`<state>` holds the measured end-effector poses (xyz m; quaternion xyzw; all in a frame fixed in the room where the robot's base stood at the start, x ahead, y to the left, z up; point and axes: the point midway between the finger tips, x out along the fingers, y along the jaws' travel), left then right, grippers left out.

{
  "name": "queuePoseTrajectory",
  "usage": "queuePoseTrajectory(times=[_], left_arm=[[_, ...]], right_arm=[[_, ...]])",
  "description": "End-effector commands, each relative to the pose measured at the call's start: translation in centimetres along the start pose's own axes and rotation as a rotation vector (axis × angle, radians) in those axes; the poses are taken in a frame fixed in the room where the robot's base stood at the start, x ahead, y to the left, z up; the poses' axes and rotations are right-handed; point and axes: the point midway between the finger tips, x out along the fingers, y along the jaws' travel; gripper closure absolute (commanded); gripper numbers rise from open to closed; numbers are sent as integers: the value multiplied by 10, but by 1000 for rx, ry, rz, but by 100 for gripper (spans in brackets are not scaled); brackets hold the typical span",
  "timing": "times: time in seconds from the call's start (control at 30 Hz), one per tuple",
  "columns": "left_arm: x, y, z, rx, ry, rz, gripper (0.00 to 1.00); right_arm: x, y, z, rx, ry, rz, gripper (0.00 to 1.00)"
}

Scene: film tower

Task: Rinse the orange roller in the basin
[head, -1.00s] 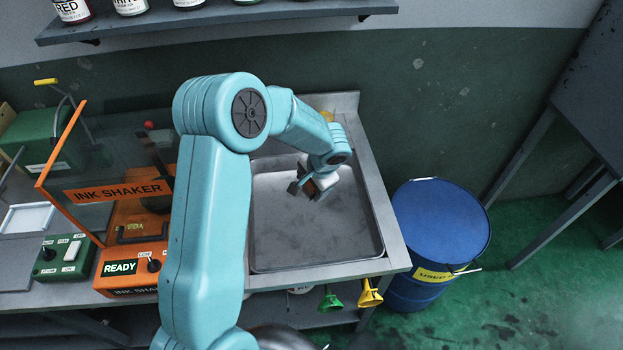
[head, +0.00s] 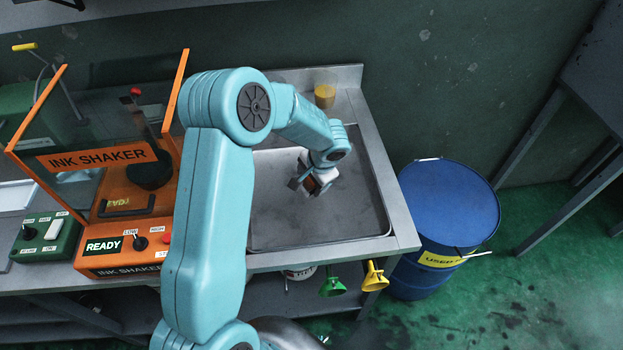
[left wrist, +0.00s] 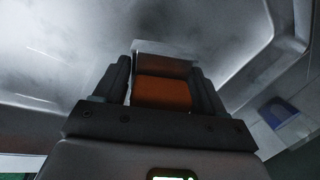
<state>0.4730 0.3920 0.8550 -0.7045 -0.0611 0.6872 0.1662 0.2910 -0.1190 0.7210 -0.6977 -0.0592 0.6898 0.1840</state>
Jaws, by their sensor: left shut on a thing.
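The basin (head: 325,222) is a grey metal sink set in the counter in the head view. My left gripper (head: 306,184) is over the basin, near its upper middle. In the left wrist view the gripper (left wrist: 163,90) is shut on the orange roller (left wrist: 162,94), which sits between its two dark fingers. The roller shows only as a small dark and orange patch in the head view. The basin's grey floor (left wrist: 60,50) fills much of the left wrist view. I cannot tell whether the roller touches the basin floor. My right gripper is not in view.
An orange ink shaker (head: 125,225) with a READY sign stands left of the basin. A cup of yellow liquid (head: 325,95) stands behind the basin. A blue drum (head: 448,205) is at the right.

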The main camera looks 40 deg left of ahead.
Motion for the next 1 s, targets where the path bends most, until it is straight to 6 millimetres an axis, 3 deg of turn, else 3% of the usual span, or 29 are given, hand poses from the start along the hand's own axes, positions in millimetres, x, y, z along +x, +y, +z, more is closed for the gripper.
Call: queuePoseTrajectory(times=[0.57,1.0], left_arm=[[-2,-1,0,0,1,0,58],[-37,-12,0,0,2,-1,58]], right_arm=[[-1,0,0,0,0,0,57],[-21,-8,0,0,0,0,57]])
